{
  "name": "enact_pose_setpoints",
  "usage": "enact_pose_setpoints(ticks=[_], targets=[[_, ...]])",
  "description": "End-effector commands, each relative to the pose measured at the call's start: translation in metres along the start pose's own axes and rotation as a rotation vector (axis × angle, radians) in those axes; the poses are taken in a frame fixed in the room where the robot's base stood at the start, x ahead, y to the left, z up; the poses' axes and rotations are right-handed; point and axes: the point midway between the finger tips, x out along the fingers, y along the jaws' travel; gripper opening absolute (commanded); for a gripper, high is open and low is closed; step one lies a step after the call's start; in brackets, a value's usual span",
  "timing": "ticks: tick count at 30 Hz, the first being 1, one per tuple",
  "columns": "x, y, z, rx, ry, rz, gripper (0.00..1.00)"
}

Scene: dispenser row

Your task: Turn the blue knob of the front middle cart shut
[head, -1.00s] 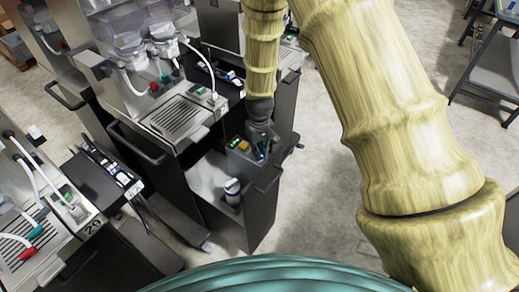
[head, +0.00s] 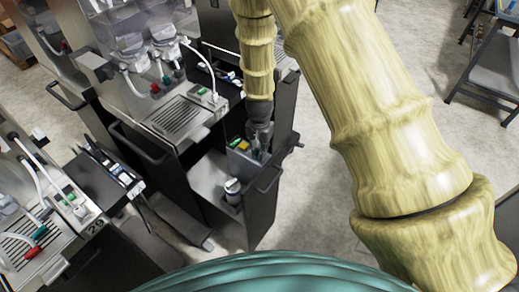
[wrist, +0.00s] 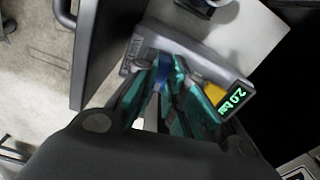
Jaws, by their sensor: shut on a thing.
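The middle cart (head: 262,215) is dark grey with a white dispenser top. On its low open shelf stands a grey unit (head: 238,158) with green and yellow parts. In the wrist view the unit (wrist: 190,43) carries a green lit display reading 2.0 bar (wrist: 233,100) and a yellow part (wrist: 213,92). My gripper (wrist: 168,68) has teal fingers closed around the blue knob (wrist: 165,60) on this unit. Most of the knob is hidden between the fingers. In the head view my gripper (head: 258,152) reaches down to the unit from above.
A dark-lidded canister (head: 232,190) stands on the same shelf, near the unit. Another dispenser cart (head: 70,210) is at the lower left. Open floor (head: 325,215) lies to the right of the cart.

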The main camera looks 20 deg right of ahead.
Motion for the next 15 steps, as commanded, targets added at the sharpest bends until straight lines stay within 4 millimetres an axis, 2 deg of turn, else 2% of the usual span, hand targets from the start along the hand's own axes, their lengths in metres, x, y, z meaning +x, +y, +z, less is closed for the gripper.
enact_pose_setpoints(ticks=[6, 15], targets=[[-0.0007, -0.0002, -0.0007, 0.105, 0.001, -0.001, 0.00], [-0.0003, -0.0002, -0.0006, 0.167, 0.001, -0.001, 0.00]])
